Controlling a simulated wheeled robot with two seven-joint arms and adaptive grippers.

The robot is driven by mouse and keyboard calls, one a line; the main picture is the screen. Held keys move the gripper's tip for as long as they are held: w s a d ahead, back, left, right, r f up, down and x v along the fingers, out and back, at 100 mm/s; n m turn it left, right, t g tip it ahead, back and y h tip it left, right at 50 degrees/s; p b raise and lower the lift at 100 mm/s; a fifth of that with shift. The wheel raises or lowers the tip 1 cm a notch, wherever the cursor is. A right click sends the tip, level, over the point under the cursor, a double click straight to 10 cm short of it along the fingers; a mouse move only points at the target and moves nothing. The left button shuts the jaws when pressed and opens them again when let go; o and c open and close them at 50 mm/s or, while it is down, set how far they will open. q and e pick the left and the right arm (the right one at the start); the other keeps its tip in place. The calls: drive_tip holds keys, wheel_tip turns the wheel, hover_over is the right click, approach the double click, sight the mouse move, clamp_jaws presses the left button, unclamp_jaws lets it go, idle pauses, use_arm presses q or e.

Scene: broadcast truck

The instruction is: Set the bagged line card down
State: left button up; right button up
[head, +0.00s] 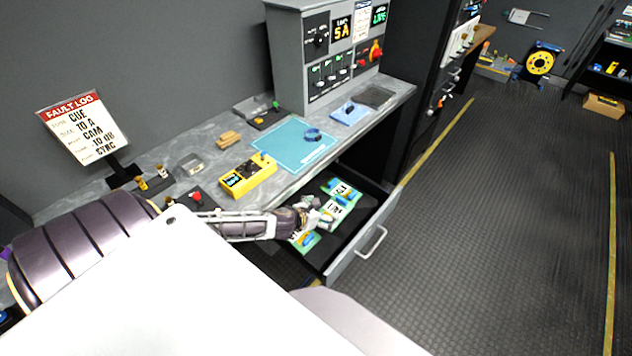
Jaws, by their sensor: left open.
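An open drawer (346,262) under the bench holds several green cards with white labels and blue parts. One card (344,189) lies toward the back of the drawer, and another (304,243) lies toward its front left. My left gripper (318,214) is open, low over the cards in the drawer. It partly hides the cards beneath it. I cannot tell whether it touches one, or which card is bagged. My right gripper is not in view.
On the bench (215,135) are a teal mat (275,148) with a blue coil, a yellow meter (250,178), a blue pad (350,113) and a grey control console (290,60). A fault log sign (82,128) stands at left. The floor right of the drawer is clear.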

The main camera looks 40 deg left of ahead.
use_arm(q)
drive_tip(key=shift+v, duration=1.95)
